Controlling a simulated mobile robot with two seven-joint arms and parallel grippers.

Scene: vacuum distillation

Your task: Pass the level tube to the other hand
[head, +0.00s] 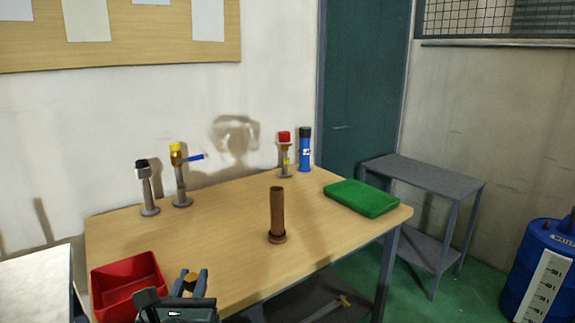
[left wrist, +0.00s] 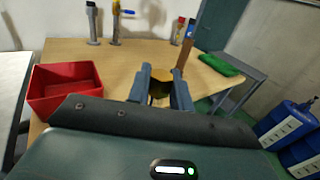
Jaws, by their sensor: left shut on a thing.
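My left gripper (head: 190,282) is at the lower left of the head view, by the table's front edge. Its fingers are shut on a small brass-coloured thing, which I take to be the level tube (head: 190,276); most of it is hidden. In the left wrist view the level tube (left wrist: 159,90) shows as a dark gold piece between the fingertips (left wrist: 160,88). My right gripper is in neither view.
A brown upright tube on a round foot (head: 277,212) stands mid-table. A red bin (head: 128,284) sits left of my gripper. A green tray (head: 362,198) lies at the right. Several valve posts, one yellow-topped (head: 180,180), and a blue bottle (head: 305,150) line the back.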

